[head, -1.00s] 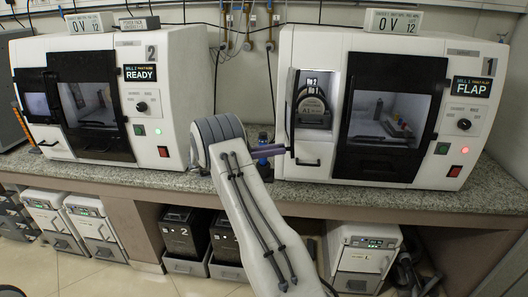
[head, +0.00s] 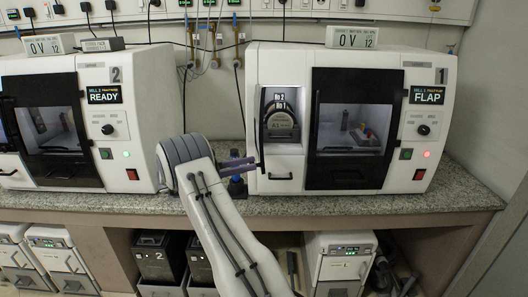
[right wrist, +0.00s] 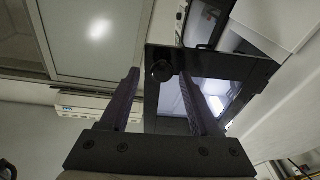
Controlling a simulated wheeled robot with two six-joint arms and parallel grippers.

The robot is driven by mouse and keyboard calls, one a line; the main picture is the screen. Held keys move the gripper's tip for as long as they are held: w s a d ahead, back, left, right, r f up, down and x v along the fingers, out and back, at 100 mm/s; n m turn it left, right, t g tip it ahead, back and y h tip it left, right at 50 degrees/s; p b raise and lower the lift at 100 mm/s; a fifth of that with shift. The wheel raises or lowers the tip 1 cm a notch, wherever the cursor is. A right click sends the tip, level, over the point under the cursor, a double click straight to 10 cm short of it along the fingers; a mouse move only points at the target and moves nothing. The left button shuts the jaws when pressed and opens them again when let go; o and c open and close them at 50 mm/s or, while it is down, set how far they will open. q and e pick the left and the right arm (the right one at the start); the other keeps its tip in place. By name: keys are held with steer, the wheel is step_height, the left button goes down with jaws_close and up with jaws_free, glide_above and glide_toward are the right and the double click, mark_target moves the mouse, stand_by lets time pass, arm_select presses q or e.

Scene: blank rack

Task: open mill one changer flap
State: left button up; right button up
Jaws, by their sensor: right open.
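Mill one (head: 430,125), labelled 1, stands on the counter at the right of the head view, its display reading FLAP. Its changer bay (head: 281,122) at the front left is uncovered, showing a dark round-topped part with number labels. The changer flap (head: 259,115) shows as a narrow dark strip at the bay's left side, apparently swung out and seen nearly edge-on. My right gripper (head: 250,164) is open beside the flap's lower end. In the right wrist view, a dark framed panel with a window and round knob (right wrist: 162,70) lies beyond the open fingers. Contact is unclear. My left gripper is out of view.
Mill two (head: 85,60), display READY, stands to the left. Mill one's main door (head: 349,174) is shut, and a small drawer handle (head: 280,176) sits below the bay.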

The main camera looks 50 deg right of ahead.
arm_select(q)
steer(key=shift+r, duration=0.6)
arm_select(e)
steer(key=s+d+r, duration=0.4)
steer(key=s+r, duration=0.6)
steer(key=s, duration=0.1)
steer(key=shift+r, duration=0.2)
steer(key=shift+d, duration=0.1)
steer(key=shift+c, duration=0.3)
